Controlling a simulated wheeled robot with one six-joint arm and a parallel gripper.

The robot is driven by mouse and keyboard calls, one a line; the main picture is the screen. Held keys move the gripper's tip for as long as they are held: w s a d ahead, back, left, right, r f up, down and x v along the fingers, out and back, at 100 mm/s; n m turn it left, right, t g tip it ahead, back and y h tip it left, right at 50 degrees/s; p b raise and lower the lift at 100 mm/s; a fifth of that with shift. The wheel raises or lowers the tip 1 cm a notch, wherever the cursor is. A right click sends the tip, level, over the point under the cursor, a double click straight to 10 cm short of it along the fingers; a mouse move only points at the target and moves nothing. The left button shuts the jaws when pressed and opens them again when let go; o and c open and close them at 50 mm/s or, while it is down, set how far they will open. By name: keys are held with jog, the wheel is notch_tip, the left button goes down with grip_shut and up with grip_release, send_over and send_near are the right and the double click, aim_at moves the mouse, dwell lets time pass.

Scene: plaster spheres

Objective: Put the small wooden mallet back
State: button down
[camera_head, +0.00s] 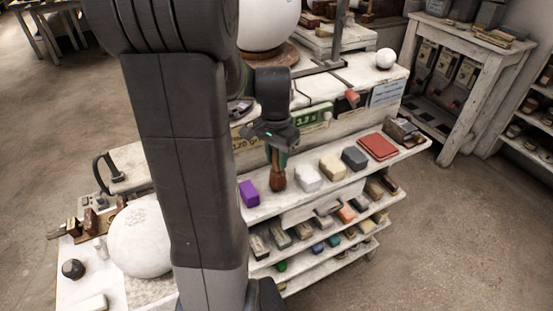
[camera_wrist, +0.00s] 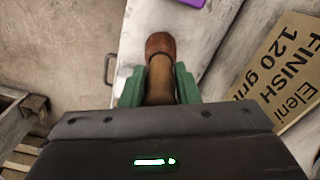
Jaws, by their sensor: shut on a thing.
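The small wooden mallet (camera_head: 277,182) hangs roughly upright, its reddish-brown head downward. In the head view it appears over the upper shelf, between a purple block (camera_head: 249,193) and a white block (camera_head: 307,178). My gripper (camera_head: 277,150) is shut on its handle from above. In the wrist view the mallet (camera_wrist: 160,47) sits between the green fingers of my gripper (camera_wrist: 159,85), its head over the pale shelf board. I cannot tell whether the head touches the board.
The upper shelf (camera_head: 325,192) also holds a cream block (camera_head: 332,167), a grey block (camera_head: 354,158) and a red slab (camera_head: 377,146). A cardboard sign (camera_wrist: 285,68) stands right of the mallet. A large white sphere (camera_head: 140,237) is at lower left. Open floor lies right.

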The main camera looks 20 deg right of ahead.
jog(key=shift+f, duration=0.65)
jog(key=shift+f, duration=0.1)
jog(key=c, duration=1.1)
grip_release()
notch_tip(320, 180, up, 12)
jog(key=shift+a+r, duration=0.1)
